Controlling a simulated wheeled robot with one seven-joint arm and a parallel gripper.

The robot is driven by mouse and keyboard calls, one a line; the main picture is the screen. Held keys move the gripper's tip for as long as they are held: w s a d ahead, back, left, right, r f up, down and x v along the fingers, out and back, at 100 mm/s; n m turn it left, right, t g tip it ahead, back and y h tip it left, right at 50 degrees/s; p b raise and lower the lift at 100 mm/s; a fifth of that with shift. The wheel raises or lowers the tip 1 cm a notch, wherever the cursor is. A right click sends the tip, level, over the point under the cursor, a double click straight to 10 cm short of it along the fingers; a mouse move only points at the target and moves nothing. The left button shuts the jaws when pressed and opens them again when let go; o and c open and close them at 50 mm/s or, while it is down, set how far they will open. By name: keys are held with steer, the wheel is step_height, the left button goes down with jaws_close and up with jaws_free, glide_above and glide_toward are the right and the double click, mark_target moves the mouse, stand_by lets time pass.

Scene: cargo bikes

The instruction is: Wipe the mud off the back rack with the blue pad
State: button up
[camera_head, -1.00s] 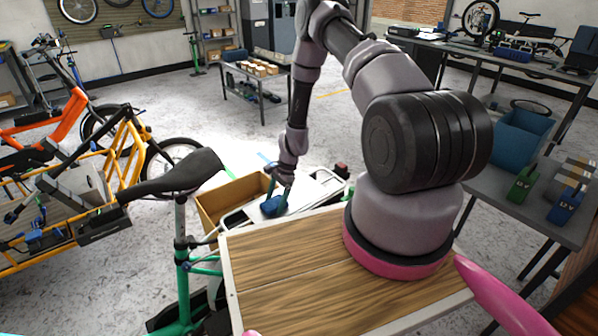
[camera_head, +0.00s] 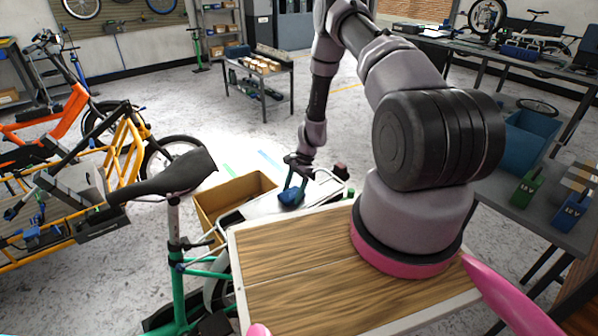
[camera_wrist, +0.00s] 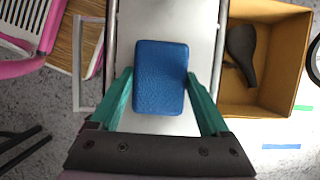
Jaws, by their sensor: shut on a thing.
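The back rack (camera_head: 249,207) is a pale flat plate with a rail frame behind the green bike's saddle; it shows in the wrist view (camera_wrist: 205,28) as a light grey panel under the pad. The blue pad (camera_wrist: 161,76) is a rounded block between the two teal fingers of my gripper (camera_wrist: 159,73), which is shut on it. In the head view the pad (camera_head: 291,198) is over the rack, below my wrist. I cannot tell whether it touches the plate. I make out no clear mud; the pad and fingers hide part of the plate.
An open cardboard box (camera_head: 216,200) stands beside the rack, near the black saddle (camera_head: 172,176). A wooden-topped surface (camera_head: 300,265) lies in front, by my arm's base. An orange and yellow cargo bike (camera_head: 125,150) is at left. Open floor lies beyond.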

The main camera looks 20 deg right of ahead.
steer(key=shift+w+d, duration=0.25)
steer(key=shift+d, duration=0.5)
steer(key=shift+r, duration=4.15)
steer(key=shift+a, duration=0.1)
